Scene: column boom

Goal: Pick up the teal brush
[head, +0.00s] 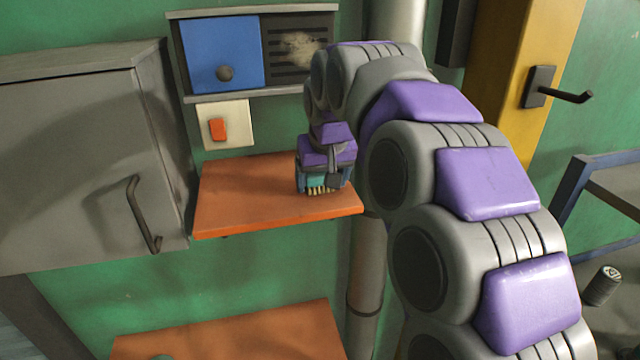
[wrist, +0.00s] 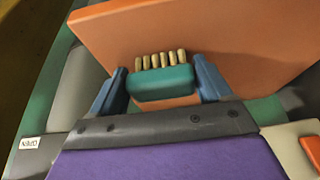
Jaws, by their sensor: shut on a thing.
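The teal brush (wrist: 162,84) has a teal block and a row of tan bristles. In the wrist view it sits between the two blue fingers of my gripper (wrist: 160,88). In the head view my gripper (head: 323,182) points down at the right part of the upper orange shelf (head: 250,195). It is shut on the brush (head: 317,181), whose bristles show at the bottom. I cannot tell whether the bristles touch the shelf or hang just above it. My gripper hides part of the brush in the head view.
A grey cabinet (head: 75,160) with a handle stands at the left. A blue-doored box (head: 222,55) and an orange switch (head: 218,129) are on the wall above the shelf. A vertical pipe (head: 365,265) runs beside the shelf. A lower orange shelf (head: 240,338) lies below.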

